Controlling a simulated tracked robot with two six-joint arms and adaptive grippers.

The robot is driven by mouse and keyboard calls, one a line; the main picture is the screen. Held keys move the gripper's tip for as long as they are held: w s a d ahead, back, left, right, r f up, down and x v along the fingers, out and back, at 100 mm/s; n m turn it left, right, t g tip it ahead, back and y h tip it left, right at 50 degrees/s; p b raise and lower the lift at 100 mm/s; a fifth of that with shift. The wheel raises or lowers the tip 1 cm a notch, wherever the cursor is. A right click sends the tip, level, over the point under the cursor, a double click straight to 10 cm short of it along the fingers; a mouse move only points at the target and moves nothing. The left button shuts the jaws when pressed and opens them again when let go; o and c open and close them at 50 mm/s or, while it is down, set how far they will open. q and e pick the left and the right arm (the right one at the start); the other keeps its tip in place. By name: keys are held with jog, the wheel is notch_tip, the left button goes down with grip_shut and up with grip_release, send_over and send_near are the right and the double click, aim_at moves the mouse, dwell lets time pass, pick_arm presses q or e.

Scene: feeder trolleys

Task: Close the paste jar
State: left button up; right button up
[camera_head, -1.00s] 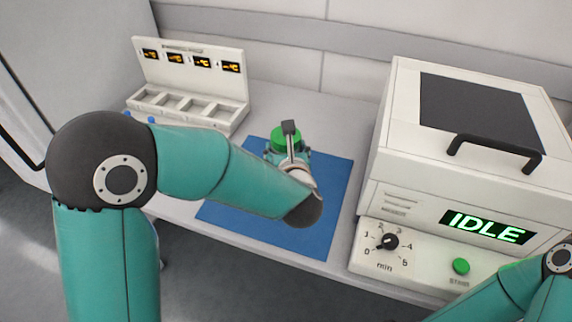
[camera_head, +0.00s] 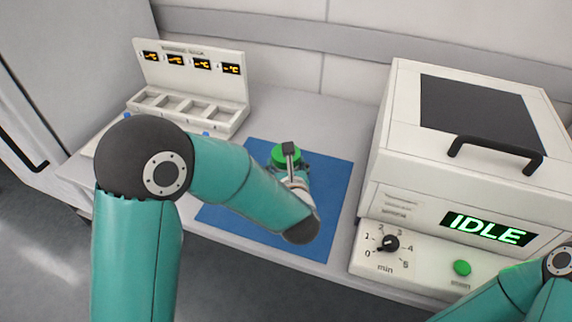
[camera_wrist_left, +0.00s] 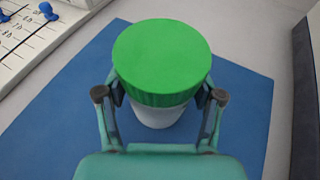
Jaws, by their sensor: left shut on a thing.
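The green lid (camera_head: 285,154) is over the blue mat in the head view, partly hidden by my left wrist. In the left wrist view the round green lid (camera_wrist_left: 162,55) is above the white paste jar (camera_wrist_left: 160,113), whose lower wall shows under the lid's rim. My left gripper (camera_wrist_left: 160,90) is shut on the lid, with one finger at each side. Whether the lid touches the jar's rim cannot be told. My right gripper is out of view; only part of that arm shows at the lower right.
The blue mat (camera_head: 325,205) lies on the pale bench. A white rack with several empty bays and small displays (camera_head: 190,105) stands at the back left. A boxy white machine (camera_head: 400,195) reading IDLE stands at the right, its lid down. Bare mat surrounds the jar.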

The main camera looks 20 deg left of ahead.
pick_arm(q)
jog(key=o, duration=1.6)
jog(key=shift+r, duration=0.15)
jog(key=b+v, duration=0.1)
jog(key=v, duration=1.1)
